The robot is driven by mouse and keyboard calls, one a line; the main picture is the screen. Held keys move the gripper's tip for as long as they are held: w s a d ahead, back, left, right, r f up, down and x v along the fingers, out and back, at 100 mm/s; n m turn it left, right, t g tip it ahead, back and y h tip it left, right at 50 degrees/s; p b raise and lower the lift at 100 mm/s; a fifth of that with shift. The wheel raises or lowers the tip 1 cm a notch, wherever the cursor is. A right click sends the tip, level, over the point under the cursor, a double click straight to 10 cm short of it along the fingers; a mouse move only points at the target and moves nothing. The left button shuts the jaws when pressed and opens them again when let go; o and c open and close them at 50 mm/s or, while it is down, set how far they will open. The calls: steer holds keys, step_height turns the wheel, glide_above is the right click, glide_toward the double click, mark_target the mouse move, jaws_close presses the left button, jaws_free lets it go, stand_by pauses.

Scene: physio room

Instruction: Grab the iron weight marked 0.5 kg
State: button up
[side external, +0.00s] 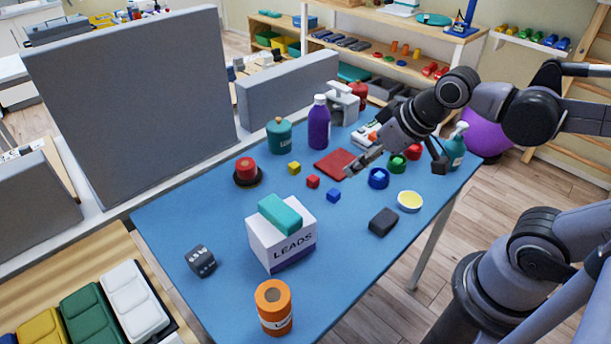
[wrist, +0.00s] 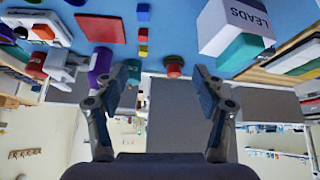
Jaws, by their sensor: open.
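A small dark grey block with pale marks (side external: 201,261) sits at the near left of the blue table in the side view. The marks are too small to read, so I cannot tell whether it is the 0.5 kg weight. A plain dark block (side external: 383,222) lies near the right edge; no marking is readable on it. My gripper (side external: 357,166) is over the far right part of the table, near the red flat square (side external: 334,163), well away from the pale-marked block. In the wrist view my gripper (wrist: 164,70) has its fingers spread with nothing held between them.
A white LEADS box (side external: 281,240) with a teal block on top stands mid-table. An orange jar (side external: 273,307) stands at the near edge. A red-topped piece on a dark disc (side external: 247,173), small cubes, coloured rings and bottles are spread around. Grey panels (side external: 130,100) border the far left side.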

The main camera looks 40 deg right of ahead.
steer(key=w+a+r+n+g, duration=0.2)
steer(key=w+a+r+n, duration=0.1)
steer(key=w+a+n, duration=0.3)
steer(key=n+g, duration=0.5)
steer(key=n, duration=0.7)
glide_toward(198, 254)
steer(key=shift+d+f, duration=0.1)
steer(key=shift+f, duration=0.45)
steer(key=shift+s+f, duration=0.2)
steer(key=shift+f, duration=4.9)
jaws_close()
